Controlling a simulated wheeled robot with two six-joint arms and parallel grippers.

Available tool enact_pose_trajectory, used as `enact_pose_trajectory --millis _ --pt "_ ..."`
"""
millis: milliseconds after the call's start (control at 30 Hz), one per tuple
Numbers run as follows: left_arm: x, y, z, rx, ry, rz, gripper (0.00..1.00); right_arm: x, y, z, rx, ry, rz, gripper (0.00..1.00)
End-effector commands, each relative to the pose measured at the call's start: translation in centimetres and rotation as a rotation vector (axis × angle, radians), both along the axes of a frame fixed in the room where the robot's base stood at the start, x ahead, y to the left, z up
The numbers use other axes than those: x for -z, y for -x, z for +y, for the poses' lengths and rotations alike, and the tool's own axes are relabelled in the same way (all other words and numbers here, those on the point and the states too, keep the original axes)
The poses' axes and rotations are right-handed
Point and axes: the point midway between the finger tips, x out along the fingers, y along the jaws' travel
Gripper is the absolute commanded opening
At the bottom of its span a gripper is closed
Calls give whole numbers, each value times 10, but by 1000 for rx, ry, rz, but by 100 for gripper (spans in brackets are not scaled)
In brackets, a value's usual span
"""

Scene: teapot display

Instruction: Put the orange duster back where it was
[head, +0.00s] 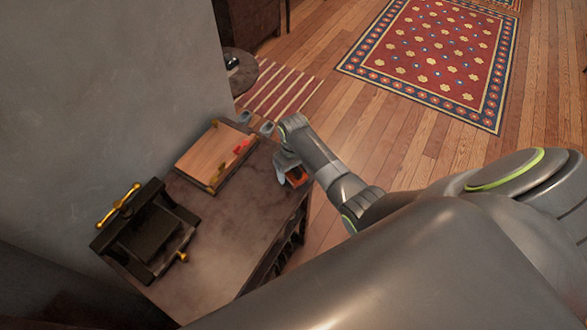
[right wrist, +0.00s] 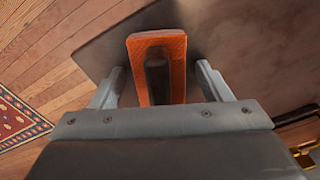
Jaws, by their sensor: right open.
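The orange duster (head: 298,177) sits at the right edge of the dark table, partly hidden by my right gripper (head: 287,166). The right gripper is open and holds nothing. My left gripper is not in view.
On the table (head: 229,235) lie a wooden board (head: 207,157) with a red item (head: 241,146) on it and a black device (head: 147,233) with brass handles. A grey wall borders the left. The table's front middle is bare.

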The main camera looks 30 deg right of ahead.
Motion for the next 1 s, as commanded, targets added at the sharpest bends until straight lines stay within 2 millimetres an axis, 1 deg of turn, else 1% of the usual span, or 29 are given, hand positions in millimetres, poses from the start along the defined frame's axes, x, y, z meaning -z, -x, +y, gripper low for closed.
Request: enact_pose_trajectory --millis 133,267,367,700,800,900,1000 --pt "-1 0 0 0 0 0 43 -1 0 0 0 0 0 71" --pt "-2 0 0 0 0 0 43 -10 -1 0 0 0 -2 71" --pt "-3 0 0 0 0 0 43 -23 -1 0 0 0 -4 71" --pt "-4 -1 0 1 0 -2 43 -89 -1 0 0 0 -4 71" --pt "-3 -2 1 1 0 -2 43 -104 -1 0 1 1 -3 71" --pt "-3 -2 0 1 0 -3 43 -115 -1 0 0 0 -3 71" --pt "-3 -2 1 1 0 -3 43 -121 -1 0 0 0 0 71"
